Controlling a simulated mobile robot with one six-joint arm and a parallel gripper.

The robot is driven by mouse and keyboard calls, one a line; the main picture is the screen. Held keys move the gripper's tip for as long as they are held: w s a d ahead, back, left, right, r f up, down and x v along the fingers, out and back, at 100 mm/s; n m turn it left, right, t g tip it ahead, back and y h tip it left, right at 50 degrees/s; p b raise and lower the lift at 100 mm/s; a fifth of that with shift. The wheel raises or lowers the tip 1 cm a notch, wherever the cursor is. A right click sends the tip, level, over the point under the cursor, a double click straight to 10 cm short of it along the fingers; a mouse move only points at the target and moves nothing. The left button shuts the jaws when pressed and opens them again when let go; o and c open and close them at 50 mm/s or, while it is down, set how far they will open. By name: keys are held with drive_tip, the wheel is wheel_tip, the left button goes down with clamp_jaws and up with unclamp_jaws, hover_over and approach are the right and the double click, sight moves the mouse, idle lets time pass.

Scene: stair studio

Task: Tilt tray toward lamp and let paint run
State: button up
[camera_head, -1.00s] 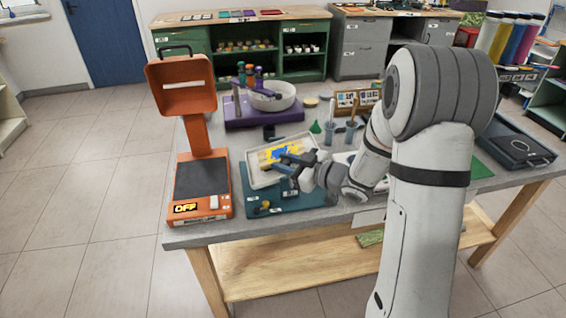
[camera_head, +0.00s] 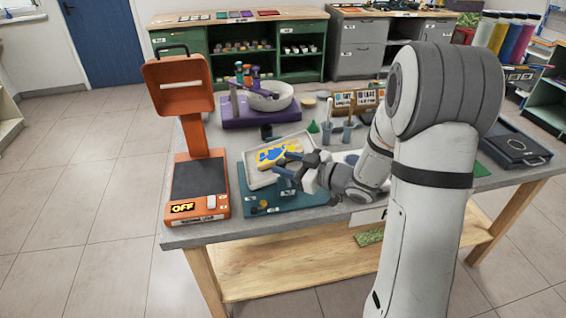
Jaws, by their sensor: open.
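The white tray (camera_head: 253,180) sits on a teal base (camera_head: 262,204) near the front of the table. Yellow and blue paint (camera_head: 268,156) shows on the panel in it. I cannot tell its exact tilt. The orange lamp (camera_head: 181,84) stands left of the tray, its head raised over a dark plate, and its display reads OFF (camera_head: 183,208). My gripper (camera_head: 284,166) is open at the tray's right side, its fingers pointing left. The fingers cover part of the tray's right edge, and I cannot tell whether they touch it.
A purple stand (camera_head: 262,112) with a white bowl (camera_head: 268,97) is behind the tray. Blue cups with brushes (camera_head: 337,132) and a small green cone (camera_head: 313,127) stand behind my gripper. A dark flat case (camera_head: 516,148) lies at the right. Bare tabletop shows at the front.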

drive_tip(key=f+v, duration=0.1)
drive_tip(key=v, duration=0.5)
drive_tip(key=shift+r, duration=0.5)
drive_tip(key=s+d+r+m+h, duration=0.1)
drive_tip(key=d+r+m+h, duration=0.1)
drive_tip(key=d+m+h, duration=0.4)
drive_tip(key=s+d+r+m+h, duration=0.2)
drive_tip(key=d+h, duration=0.1)
drive_tip(key=h, duration=0.5)
drive_tip(key=s+a+m+g, duration=0.2)
drive_tip(key=s+g, duration=0.1)
drive_tip(key=s, duration=0.7)
drive_tip(key=s+a+f+m+g+y, duration=0.1)
drive_tip(key=s+a+m+g, duration=0.1)
drive_tip(key=s, duration=0.7)
drive_tip(key=shift+s+a+g, duration=0.4)
drive_tip(key=shift+a+g, duration=0.3)
drive_tip(key=shift+g, duration=0.5)
idle(2.4)
